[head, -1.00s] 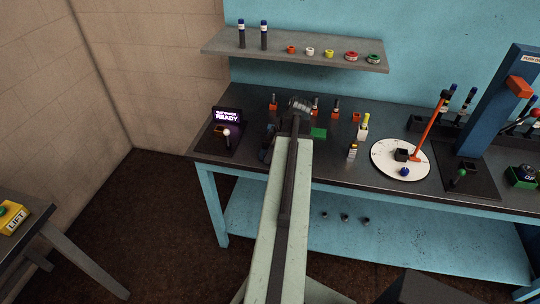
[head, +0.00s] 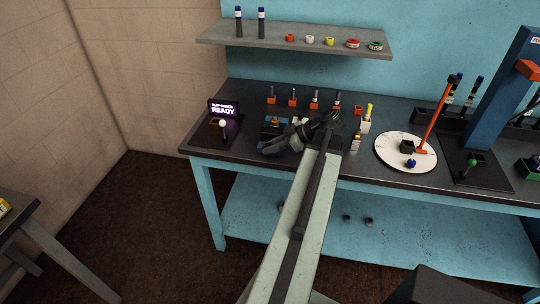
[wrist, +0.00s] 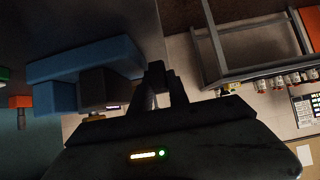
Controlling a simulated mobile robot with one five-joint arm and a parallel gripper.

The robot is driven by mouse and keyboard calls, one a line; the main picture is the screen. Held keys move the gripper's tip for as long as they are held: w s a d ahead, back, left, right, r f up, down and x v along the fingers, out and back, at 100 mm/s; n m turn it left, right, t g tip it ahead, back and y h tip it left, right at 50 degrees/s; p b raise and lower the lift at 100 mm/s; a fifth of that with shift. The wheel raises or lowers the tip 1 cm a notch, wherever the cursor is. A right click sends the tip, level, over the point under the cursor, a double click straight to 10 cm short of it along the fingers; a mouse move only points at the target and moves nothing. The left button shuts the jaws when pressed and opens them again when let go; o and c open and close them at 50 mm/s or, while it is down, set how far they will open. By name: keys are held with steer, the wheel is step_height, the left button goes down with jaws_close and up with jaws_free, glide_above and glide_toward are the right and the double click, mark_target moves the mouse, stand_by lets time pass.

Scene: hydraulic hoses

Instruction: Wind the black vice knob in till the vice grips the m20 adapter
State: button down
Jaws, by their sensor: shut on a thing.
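A lit READY display (head: 222,109) and a white-topped lever (head: 223,126) stand left of the vice. Several orange-based parts stand behind it. A white round plate (head: 390,160) lies to the right. A shelf (head: 300,40) hangs above the bench.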

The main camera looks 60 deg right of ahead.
steer(key=f+t+b, duration=0.1)
steer(key=b, duration=0.2)
steer(key=shift+s+t+y, duration=0.15)
steer(key=shift+t+y, duration=0.15)
steer(key=shift+y, duration=0.1)
steer(key=shift+r+t+b, duration=0.15)
steer(key=shift+t+b, duration=0.35)
steer(key=shift+b, duration=0.25)
steer(key=shift+r, duration=0.15)
steer(key=c, duration=1.3)
jaws_free()
steer(key=shift+o, duration=0.2)
steer(key=p+v, duration=0.2)
steer(key=v, duration=0.5)
steer(key=shift+d+r, duration=0.1)
steer(key=shift+d, duration=0.05)
steer(key=shift+s+p, duration=0.3)
steer(key=shift+s, duration=0.05)
